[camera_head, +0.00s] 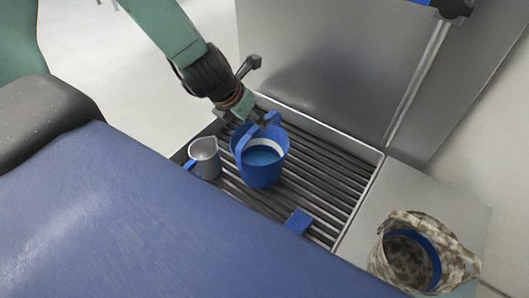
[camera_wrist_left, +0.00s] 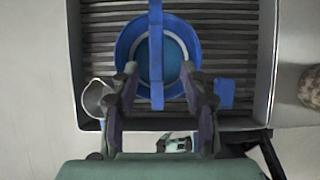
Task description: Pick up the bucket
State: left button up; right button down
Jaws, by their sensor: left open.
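The blue bucket (camera_head: 262,172) stands upright on a dark slatted grate, with a pale band inside and its blue handle (camera_head: 262,128) raised across the top. It also shows in the wrist view (camera_wrist_left: 125,47), where the handle (camera_wrist_left: 156,50) runs as a straight strip up the middle. My left gripper (camera_head: 249,119) is above the bucket's rim at the handle. In the wrist view its two fingers (camera_wrist_left: 158,72) are apart, one on each side of the handle. Whether either finger touches the handle cannot be told.
A metal jug (camera_head: 205,157) stands close to the bucket's left side. A blue block (camera_head: 298,221) lies on the grate (camera_head: 335,189). A camouflage bag with blue lining (camera_head: 385,255) stands on the ledge to the right. A metal panel (camera_head: 330,70) rises behind the tray.

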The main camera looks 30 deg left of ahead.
pick_arm(q)
jog(key=shift+f, duration=0.15)
jog(key=shift+w+a+f+b, duration=0.1)
jog(key=shift+f+b, duration=0.65)
jog(key=shift+b, duration=0.15)
jog(key=b+x, duration=0.2)
jog(key=x, duration=0.2)
jog(key=shift+w, duration=0.3)
jog(key=shift+w+a+f+b, duration=0.1)
jog(key=shift+w+f+b, duration=0.1)
jog(key=shift+f+b, duration=0.25)
jog(key=shift+w+f, duration=0.1)
jog(key=shift+w, duration=0.2)
jog(key=shift+s, duration=0.15)
jog(key=c, duration=0.5)
grip_shut()
